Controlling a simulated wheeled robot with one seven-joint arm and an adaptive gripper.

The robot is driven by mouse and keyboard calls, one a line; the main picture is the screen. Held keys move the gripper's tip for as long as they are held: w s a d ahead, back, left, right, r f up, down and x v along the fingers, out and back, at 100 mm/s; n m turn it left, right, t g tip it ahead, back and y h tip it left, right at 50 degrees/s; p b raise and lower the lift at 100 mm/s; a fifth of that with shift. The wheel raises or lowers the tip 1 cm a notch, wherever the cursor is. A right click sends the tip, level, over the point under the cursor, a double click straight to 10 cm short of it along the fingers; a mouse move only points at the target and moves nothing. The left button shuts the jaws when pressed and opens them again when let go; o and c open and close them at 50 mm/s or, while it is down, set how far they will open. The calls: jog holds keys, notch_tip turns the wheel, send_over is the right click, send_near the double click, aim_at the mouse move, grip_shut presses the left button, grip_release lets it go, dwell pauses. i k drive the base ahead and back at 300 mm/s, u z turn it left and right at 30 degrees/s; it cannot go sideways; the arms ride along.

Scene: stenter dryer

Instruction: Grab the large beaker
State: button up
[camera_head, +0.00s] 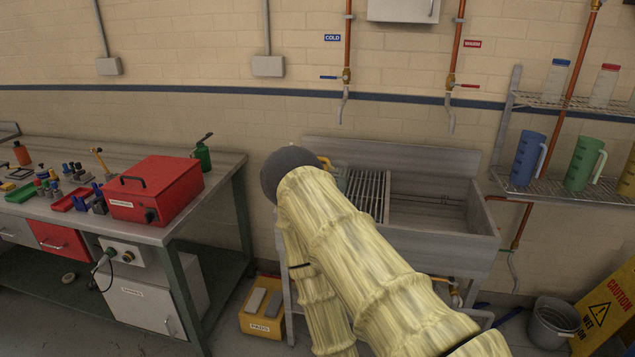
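No thing is plainly marked as the large beaker. The closest match is the row of tall handled jugs on the lower wire shelf at the right: a blue jug (526,158), a green jug (581,163), and a yellow one (629,178) cut off by the picture's edge. They stand upright. My arm, in a pale yellow sleeve, rises from the bottom right to a dark rounded joint and folds back down. My gripper does not show, so its state and any contact are hidden. The arm is well left of the jugs.
A sink (440,240) with a slatted rack stands behind my arm. Two bottles (555,80) (604,86) are on the upper shelf. A bucket (552,325) and yellow caution sign (606,310) stand below. At left is a workbench (150,232) with a red box (160,188).

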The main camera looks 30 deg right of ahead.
aim_at(338, 177)
jog(key=u, duration=0.5)
jog(key=i, duration=1.55)
jog(key=z, duration=0.45)
